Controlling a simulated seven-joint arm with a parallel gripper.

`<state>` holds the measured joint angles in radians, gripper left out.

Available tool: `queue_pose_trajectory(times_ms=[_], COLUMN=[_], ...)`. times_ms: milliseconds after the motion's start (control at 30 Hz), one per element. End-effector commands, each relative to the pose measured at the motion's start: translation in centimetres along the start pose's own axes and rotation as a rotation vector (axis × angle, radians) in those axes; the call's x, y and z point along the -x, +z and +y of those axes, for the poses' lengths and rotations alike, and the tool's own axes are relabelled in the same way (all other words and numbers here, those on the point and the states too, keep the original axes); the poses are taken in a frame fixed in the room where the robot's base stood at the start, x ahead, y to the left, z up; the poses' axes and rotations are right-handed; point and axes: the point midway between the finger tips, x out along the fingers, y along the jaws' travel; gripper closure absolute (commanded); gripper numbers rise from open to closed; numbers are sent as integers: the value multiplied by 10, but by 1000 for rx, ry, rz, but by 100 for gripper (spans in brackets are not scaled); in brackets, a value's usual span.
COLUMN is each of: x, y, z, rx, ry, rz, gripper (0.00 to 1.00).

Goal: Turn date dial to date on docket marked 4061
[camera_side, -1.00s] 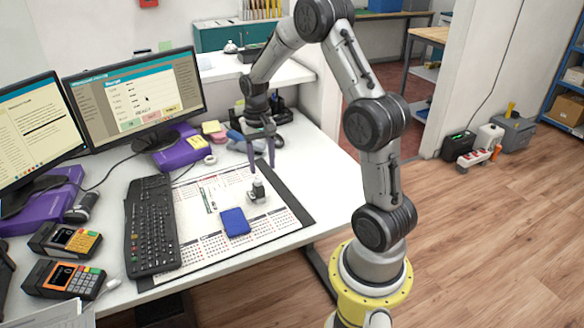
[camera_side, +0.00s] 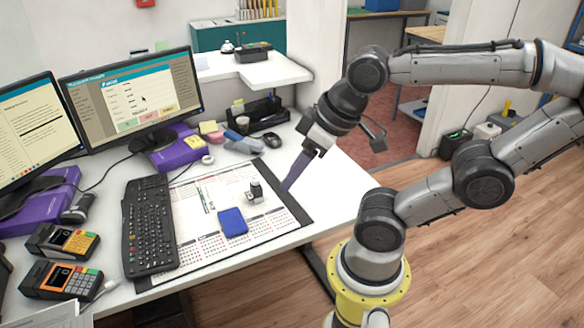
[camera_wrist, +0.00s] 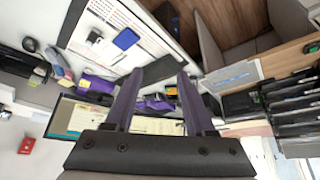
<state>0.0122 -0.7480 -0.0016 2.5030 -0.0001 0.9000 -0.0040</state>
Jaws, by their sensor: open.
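A small dark-and-grey stamp (camera_side: 254,193) stands on the calendar desk mat (camera_side: 268,226). It also shows small in the wrist view (camera_wrist: 94,36). Its date dial is too small to read. A blue pad (camera_side: 232,222) lies in front of it, also in the wrist view (camera_wrist: 126,39). No docket number 4061 is readable in either view. My gripper (camera_side: 289,186) is tilted over the right edge of the mat, to the right of the stamp and apart from it. In the wrist view its two purple fingers (camera_wrist: 160,76) are spread and empty.
A keyboard (camera_side: 150,226) lies left of the mat, with two card terminals (camera_side: 62,242) beyond. Two monitors (camera_side: 130,95) stand at the back left. A mouse (camera_side: 272,140) and a black organiser (camera_side: 258,113) are behind the mat. The desk right of the mat is clear.

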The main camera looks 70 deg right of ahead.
Motion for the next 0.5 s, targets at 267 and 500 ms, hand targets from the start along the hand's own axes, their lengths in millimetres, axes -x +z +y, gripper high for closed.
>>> queue_pose_trajectory(times_ms=[267,500], x=[17,-3], y=[-45,-122], z=[-1,26], rx=[165,231], ry=[3,46], rz=[67,9], gripper=[45,45])
